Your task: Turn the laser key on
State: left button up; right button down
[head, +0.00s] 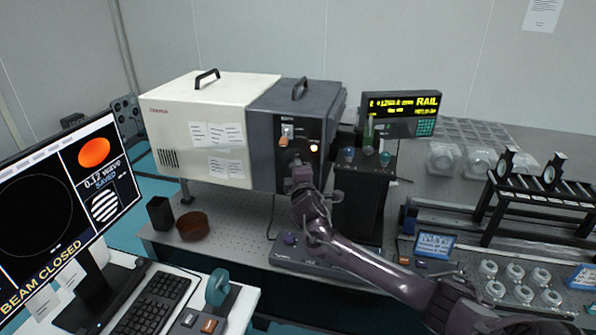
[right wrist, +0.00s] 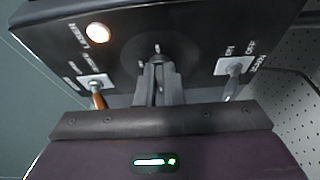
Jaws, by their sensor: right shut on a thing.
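The laser box has a dark grey front panel (head: 264,150) with a lit round lamp (head: 314,148) on it; the lamp also shows in the right wrist view (right wrist: 97,33). My right gripper (head: 297,164) is at this panel. In the right wrist view its fingers (right wrist: 158,72) are shut at the middle of a round black key switch plate (right wrist: 182,55). The key itself is hidden between the fingers, so I cannot read its angle. My left gripper is not in view.
An orange-tipped toggle (right wrist: 96,92) and a grey toggle (right wrist: 232,80) flank the key switch closely. A black stand with knobs (head: 362,195) is right of the panel. A brown bowl (head: 192,226) and a monitor reading "BEAM CLOSED" (head: 60,200) are at left.

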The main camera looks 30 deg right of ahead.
jog(key=shift+f, duration=0.1)
jog(key=c, duration=1.6)
grip_release()
jog(key=shift+o, duration=0.2)
jog(key=b+v, duration=0.2)
jog(key=v, duration=0.6)
jog(key=shift+w, duration=0.1)
